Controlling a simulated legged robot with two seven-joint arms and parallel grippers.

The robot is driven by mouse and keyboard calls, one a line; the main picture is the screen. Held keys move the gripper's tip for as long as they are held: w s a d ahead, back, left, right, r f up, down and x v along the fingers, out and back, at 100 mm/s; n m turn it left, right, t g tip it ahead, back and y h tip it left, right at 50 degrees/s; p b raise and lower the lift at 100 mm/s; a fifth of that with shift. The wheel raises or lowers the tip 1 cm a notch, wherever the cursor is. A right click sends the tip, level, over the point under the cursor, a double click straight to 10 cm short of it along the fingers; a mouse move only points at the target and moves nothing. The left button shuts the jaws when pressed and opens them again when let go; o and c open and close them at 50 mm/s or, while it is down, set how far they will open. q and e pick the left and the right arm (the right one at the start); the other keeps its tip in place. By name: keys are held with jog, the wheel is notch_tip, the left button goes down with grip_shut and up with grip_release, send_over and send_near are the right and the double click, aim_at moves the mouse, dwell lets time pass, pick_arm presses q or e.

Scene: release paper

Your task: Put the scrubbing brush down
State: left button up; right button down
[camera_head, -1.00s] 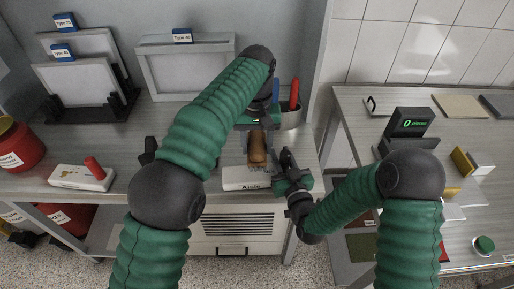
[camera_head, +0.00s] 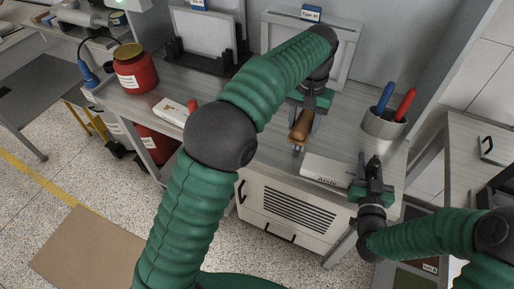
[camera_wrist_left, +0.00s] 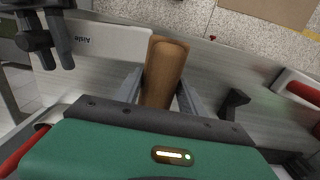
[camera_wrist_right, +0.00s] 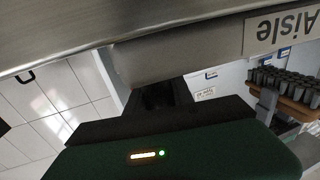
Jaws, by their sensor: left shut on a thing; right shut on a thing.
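The scrubbing brush (camera_head: 300,126) has a brown wooden back. My left gripper (camera_head: 306,112) is shut on it above the table, left of a white box marked "Aisle" (camera_head: 325,169). In the left wrist view the brush (camera_wrist_left: 164,68) sits between the two fingers (camera_wrist_left: 160,92). The right wrist view shows its dark bristles (camera_wrist_right: 285,82) and brown back at the right edge. My right gripper (camera_head: 358,186) is shut on the right end of the white box, which also fills the upper part of the right wrist view (camera_wrist_right: 180,52). I cannot tell whether the box touches the table.
A grey cup (camera_head: 384,123) with blue and red pens stands behind the box. Framed panels stand along the back wall. A red jar (camera_head: 135,70) and a white item with a red handle (camera_head: 172,110) are at the left. Bare table (camera_head: 250,140) lies left of the brush.

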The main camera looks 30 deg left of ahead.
pick_arm(q)
jog(key=s+a, duration=0.3)
jog(key=a, duration=1.1)
pick_arm(e)
jog(key=shift+a, duration=0.25)
pick_arm(q)
notch_tip(320, 180, down, 11)
jog(key=shift+w+a+r, duration=0.1)
jog(key=shift+a, duration=0.05)
pick_arm(e)
jog(key=shift+d, duration=0.1)
pick_arm(q)
jog(key=o, duration=1.3)
pick_arm(e)
jog(key=c, duration=1)
grip_release()
pick_arm(q)
notch_tip(320, 180, up, 12)
pick_arm(e)
jog(key=shift+s, duration=0.1)
